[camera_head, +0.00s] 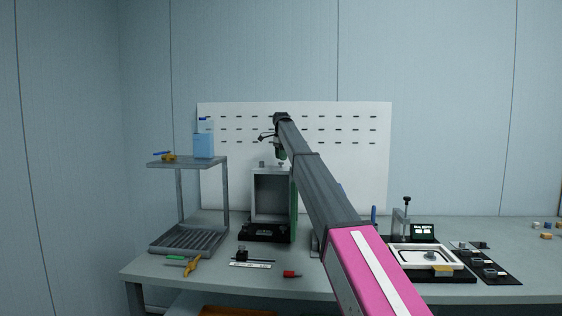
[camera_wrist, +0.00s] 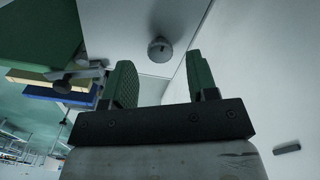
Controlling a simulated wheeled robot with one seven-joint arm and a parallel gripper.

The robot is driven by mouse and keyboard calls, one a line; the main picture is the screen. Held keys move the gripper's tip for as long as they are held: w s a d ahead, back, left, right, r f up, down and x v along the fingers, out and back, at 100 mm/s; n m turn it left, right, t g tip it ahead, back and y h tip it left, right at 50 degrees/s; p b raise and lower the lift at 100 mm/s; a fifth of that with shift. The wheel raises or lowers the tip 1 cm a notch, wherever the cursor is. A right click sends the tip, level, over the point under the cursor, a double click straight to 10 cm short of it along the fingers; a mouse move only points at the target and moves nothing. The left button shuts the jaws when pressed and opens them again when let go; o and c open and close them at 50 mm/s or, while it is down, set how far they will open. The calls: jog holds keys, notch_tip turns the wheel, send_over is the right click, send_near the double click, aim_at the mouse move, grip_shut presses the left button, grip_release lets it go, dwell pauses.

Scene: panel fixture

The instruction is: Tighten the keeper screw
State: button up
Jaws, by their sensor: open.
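A small round grey knob, which looks like the keeper screw (camera_wrist: 160,49), stands on a light grey surface in the wrist view. My gripper (camera_wrist: 159,65) is open, with its two green fingers on either side of the knob's line and nothing held. The knob appears beyond the fingertips; I cannot tell the exact gap. In the head view my gripper (camera_head: 281,154) hangs just above the top of an open grey box (camera_head: 256,195), with a green door or panel (camera_head: 294,205) at its right. Small fittings on the box top are partly hidden by my gripper.
In the wrist view, blue and yellow bars (camera_wrist: 58,95) with a grey lever lie left of the fingers. A rack (camera_head: 187,162) with a blue bottle (camera_head: 203,146) stands left of the box. A red-ended tool (camera_head: 291,274) lies in front. A white pegboard (camera_head: 350,150) stands behind.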

notch_tip(320, 180, up, 8)
jog(key=shift+r, duration=0.25)
